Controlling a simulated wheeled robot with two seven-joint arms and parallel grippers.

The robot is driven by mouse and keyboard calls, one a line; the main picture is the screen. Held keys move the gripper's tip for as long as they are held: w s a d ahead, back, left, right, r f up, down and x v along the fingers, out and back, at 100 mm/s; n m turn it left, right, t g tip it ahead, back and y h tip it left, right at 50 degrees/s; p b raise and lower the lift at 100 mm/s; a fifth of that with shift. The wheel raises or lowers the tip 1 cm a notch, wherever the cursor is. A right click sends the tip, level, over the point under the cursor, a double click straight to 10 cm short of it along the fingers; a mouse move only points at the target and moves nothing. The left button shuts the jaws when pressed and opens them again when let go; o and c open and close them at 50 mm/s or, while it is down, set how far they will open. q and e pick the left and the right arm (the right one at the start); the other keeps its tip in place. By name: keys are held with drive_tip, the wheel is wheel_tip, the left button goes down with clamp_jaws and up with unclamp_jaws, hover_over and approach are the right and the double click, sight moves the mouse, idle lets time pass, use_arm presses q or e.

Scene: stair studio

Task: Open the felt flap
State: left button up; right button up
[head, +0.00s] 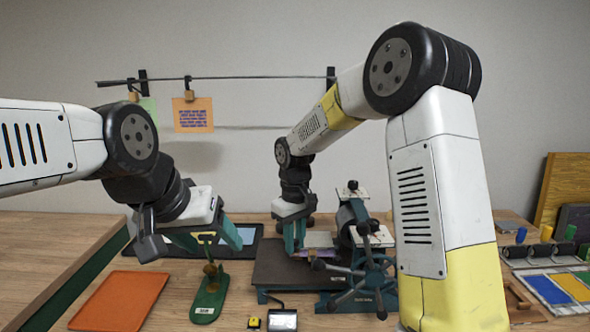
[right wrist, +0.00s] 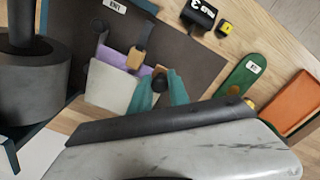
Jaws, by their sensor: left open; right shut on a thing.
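The felt flap appears to be the pale sheet (right wrist: 107,87) lying on the dark press bed (right wrist: 200,50), with a purple layer (right wrist: 118,54) along its edge. In the head view the pale sheet (head: 318,240) is partly behind my right gripper. My right gripper (head: 294,248) is low over the bed; in the right wrist view its teal fingers (right wrist: 160,82) are shut on a small dark knob (right wrist: 160,73) at the sheet's edge. My left gripper (head: 208,243) is open, pointing down above a green tool (head: 210,292) with a brown handle.
The press roller and spoked wheel (head: 365,270) stand right of the bed. An orange tray (head: 120,300) lies at the front left. A small black block (head: 283,320) and a yellow block (head: 254,322) lie in front. A colour tray (head: 555,288) is at right.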

drive_tip(key=shift+w+d+r, duration=0.1)
drive_tip(key=shift+w+r, duration=0.5)
drive_tip(key=shift+r, duration=0.35)
drive_tip(key=shift+w+d+r, duration=0.1)
drive_tip(key=shift+w+r, duration=0.5)
drive_tip(key=shift+r, duration=0.3)
drive_tip(key=shift+w+a+r, duration=0.1)
drive_tip(key=shift+w+r, duration=1.15)
drive_tip(key=shift+w, duration=0.1)
drive_tip(key=shift+w+r, duration=0.45)
drive_tip(key=shift+w, duration=0.4)
drive_tip(key=shift+w+r, duration=0.4)
drive_tip(key=shift+w, duration=0.45)
drive_tip(key=shift+w+r, duration=0.15)
drive_tip(key=shift+w, duration=0.75)
drive_tip(key=shift+w+r, duration=0.15)
drive_tip(key=shift+w, duration=0.75)
drive_tip(key=o, duration=1.3)
wheel_tip(320, 180, up, 8)
